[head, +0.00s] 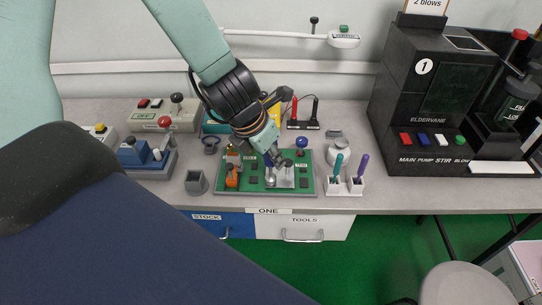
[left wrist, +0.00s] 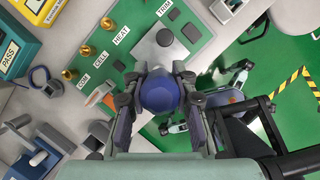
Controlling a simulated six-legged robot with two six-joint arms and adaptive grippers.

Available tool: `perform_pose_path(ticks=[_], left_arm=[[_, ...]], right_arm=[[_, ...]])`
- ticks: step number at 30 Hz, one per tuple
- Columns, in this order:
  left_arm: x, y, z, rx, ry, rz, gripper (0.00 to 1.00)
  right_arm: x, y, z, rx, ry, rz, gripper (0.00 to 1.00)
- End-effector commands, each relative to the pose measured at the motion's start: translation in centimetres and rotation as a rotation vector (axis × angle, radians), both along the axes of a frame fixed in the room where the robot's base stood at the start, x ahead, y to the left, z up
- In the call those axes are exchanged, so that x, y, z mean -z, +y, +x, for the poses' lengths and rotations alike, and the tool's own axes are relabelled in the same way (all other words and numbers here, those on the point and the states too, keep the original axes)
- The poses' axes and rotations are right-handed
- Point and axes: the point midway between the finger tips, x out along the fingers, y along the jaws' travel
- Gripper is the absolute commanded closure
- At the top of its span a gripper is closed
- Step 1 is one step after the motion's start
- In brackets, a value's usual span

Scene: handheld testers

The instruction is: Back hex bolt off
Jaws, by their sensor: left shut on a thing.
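My left gripper (head: 272,160) reaches down over the green board (head: 312,187). In the left wrist view its fingers (left wrist: 160,98) are shut on a dark blue rounded piece (left wrist: 160,92); I cannot tell whether this is a tool handle. A grey plate (left wrist: 146,52) with a dark round head (left wrist: 164,38) lies just beyond the held piece; I cannot tell if that head is the hex bolt. Below the gripper a silvery part (head: 270,180) shows, partly covered by the fingers. My right gripper is not in view.
A white holder (head: 342,188) with teal (head: 338,165) and purple (head: 361,163) handles stands right of the board. A grey cup (head: 196,182) stands at left, the black machine (head: 425,95) at right.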

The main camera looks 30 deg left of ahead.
Motion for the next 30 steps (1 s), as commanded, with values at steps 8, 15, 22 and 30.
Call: perform_pose_path(ticks=[8, 15, 22, 30], left_arm=[[0.1, 0.0, 0.0, -0.057, -0.001, 0.001, 1.00], [0.0, 0.0, 0.0, -0.114, -0.002, 0.001, 1.00], [0.1, 0.0, 0.0, -0.170, -0.002, 0.001, 1.00], [0.0, 0.0, 0.0, -0.246, -0.001, 0.001, 1.00]], right_arm=[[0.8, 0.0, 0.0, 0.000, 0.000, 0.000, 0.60], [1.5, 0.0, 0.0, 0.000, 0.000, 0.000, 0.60], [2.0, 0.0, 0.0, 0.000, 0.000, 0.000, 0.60], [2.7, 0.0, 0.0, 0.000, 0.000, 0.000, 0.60]])
